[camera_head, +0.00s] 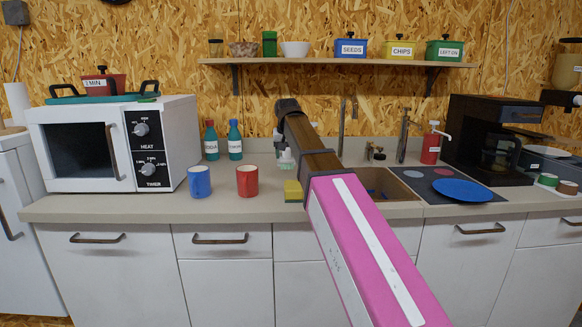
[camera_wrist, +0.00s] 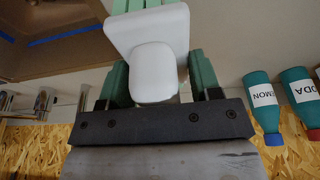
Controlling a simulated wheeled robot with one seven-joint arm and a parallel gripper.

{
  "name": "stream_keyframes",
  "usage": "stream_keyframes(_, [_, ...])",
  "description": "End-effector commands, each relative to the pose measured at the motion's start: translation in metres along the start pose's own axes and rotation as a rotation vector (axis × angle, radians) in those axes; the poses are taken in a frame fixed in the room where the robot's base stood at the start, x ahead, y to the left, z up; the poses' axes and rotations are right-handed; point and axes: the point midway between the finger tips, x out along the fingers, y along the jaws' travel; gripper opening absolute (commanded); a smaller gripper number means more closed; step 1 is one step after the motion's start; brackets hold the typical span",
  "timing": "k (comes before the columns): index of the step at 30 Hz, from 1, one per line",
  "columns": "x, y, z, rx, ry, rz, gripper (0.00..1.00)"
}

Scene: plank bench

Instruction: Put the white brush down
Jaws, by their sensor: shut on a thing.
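In the wrist view, the white brush (camera_wrist: 152,70) sits between the green fingers of my gripper (camera_wrist: 158,82), which is shut on it. Its rounded white end points toward the wrist, and a wider white block lies beyond. A pale green ridged part shows at the top edge; I cannot tell whether it belongs to the brush. In the head view, my arm hides most of my gripper (camera_head: 285,150). Only a small white and pale green bit of the brush (camera_head: 286,159) shows, apparently above the counter (camera_head: 130,207), left of the sink (camera_head: 392,208).
A yellow sponge (camera_head: 293,190) stands near the counter's front edge. A red mug (camera_head: 247,181) and blue mug (camera_head: 200,182) stand left of it, with teal bottles (camera_head: 235,141) behind. A microwave (camera_head: 75,150) is at left; a blue plate (camera_head: 462,190) is at right.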

Motion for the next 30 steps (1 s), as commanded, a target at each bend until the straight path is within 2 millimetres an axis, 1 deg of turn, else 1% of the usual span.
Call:
stream_keyframes(1, [0.006, 0.007, -0.004, 0.003, -0.001, 0.0, 0.32])
stream_keyframes(6, [0.015, 0.016, -0.009, 0.0, 0.001, -0.001, 0.32])
stream_keyframes(11, [0.024, 0.017, -0.006, 0.0, -0.001, -0.001, 0.32])
stream_keyframes(18, [0.053, 0.017, 0.002, 0.0, -0.001, 0.0, 0.32])
stream_keyframes(29, [0.057, 0.017, 0.002, 0.0, 0.0, 0.0, 0.32])
stream_keyframes(30, [0.057, 0.017, 0.003, 0.0, 0.0, 0.0, 0.61])
